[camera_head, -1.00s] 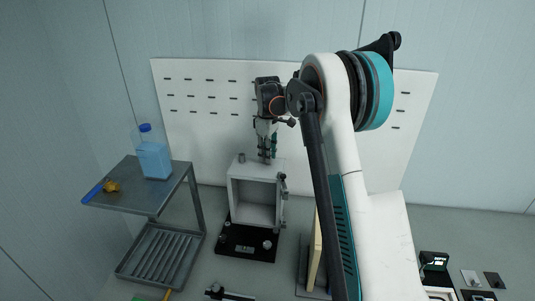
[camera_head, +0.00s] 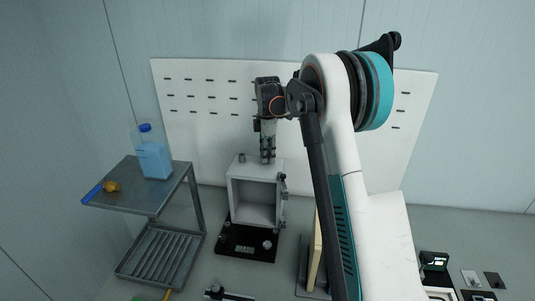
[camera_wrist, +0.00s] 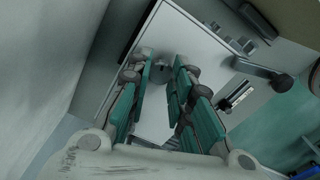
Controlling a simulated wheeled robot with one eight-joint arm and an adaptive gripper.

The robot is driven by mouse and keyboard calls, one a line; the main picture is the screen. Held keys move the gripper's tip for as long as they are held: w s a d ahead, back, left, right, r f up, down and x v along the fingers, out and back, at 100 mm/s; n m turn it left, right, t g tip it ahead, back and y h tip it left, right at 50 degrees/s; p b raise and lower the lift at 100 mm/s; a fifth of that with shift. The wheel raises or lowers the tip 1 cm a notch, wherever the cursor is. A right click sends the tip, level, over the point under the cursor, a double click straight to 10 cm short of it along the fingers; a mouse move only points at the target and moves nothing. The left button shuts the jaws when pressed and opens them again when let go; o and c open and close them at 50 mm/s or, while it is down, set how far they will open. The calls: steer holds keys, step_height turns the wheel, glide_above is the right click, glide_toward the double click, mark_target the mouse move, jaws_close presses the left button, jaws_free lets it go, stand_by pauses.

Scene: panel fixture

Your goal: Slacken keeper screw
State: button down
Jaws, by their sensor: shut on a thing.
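A light grey box (camera_head: 235,196) with an open front stands on a black base plate (camera_head: 262,253). My gripper (camera_head: 267,160) points down at the top of the box, near its right rear part. In the wrist view the teal-padded fingers (camera_wrist: 160,68) close at their tips on a small grey part over the pale box top (camera_wrist: 205,62), which I take as the keeper screw. The fingertips hide most of it, and its thread and seating cannot be seen. A small grey knob (camera_head: 241,158) stands on the box top, left of my gripper.
Dark hinge-like fittings (camera_head: 284,183) sit on the box's right side. A metal cart (camera_head: 130,196) with a blue bottle (camera_head: 153,160) stands left. A white slotted panel (camera_head: 200,130) is behind. A tan board (camera_head: 315,255) stands right of the base plate.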

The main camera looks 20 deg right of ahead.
steer(key=shift+w, duration=0.1)
stand_by(0.3)
steer(key=c, duration=1.4)
jaws_free()
steer(key=shift+r, duration=0.1)
step_height(320, 180, up, 12)
